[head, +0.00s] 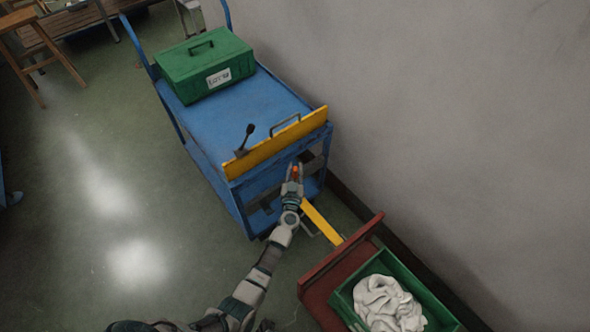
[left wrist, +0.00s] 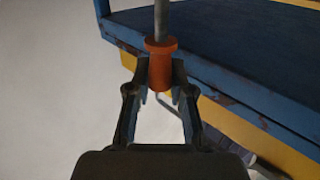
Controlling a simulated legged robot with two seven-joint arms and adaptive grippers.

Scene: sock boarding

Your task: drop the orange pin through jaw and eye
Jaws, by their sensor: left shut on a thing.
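My left gripper (head: 295,176) is shut on the orange pin (head: 295,169), beside the near end of the blue cart. In the left wrist view the gripper (left wrist: 160,90) has both fingers around the pin's orange head (left wrist: 160,62). The pin's grey shaft (left wrist: 161,18) runs out past the fingertips and is cut off by the picture edge. A yellow drawbar (head: 322,222) reaches from the red cart (head: 338,267) toward the blue cart (head: 245,108). Its far end is hidden by my arm. A dark bracket (head: 308,157) shows just beyond the gripper. I cannot make out jaw or eye clearly. My right gripper is not in view.
A green toolbox (head: 205,66) stands on the blue cart. A green crate (head: 418,295) with white cloth (head: 385,303) sits on the red cart.

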